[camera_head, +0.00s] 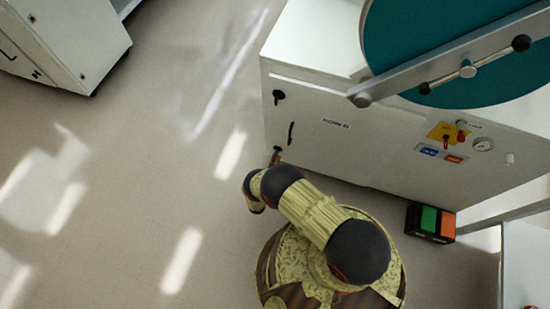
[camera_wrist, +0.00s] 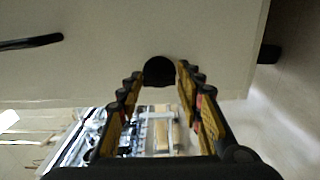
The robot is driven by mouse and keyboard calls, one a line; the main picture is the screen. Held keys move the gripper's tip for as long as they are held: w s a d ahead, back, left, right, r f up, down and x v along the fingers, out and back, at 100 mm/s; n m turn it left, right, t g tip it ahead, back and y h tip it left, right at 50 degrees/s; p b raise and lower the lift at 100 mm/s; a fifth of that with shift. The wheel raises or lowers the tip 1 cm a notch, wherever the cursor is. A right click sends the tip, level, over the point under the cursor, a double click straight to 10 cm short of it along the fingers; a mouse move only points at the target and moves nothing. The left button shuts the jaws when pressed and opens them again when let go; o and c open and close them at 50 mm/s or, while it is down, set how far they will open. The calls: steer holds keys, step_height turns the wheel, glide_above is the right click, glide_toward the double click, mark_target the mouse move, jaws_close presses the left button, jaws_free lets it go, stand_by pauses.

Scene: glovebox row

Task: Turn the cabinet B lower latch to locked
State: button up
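A white cabinet (camera_head: 370,165) stands right of centre in the head view. Its label is too small to read surely. On its left front edge are an upper black latch (camera_head: 278,97), a bar handle (camera_head: 291,133) and a low dark latch, partly hidden at my gripper (camera_head: 275,158). In the wrist view, a round black knob (camera_wrist: 159,71), apparently the lower latch, lies between the fingertips of my gripper (camera_wrist: 160,80). The fingers stand apart on either side; I cannot tell if they touch it. How the latch is turned is not clear.
A large teal disc (camera_head: 430,40) with a metal bar is at the upper right. A panel with a gauge (camera_head: 483,144) is on the cabinet front. A black box with green and orange faces (camera_head: 430,222) is beside the cabinet. Open floor (camera_head: 150,170) is at the left.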

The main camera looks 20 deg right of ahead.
steer(key=o, duration=0.4)
steer(key=shift+c, duration=0.2)
steer(key=v, duration=1.2)
stand_by(0.4)
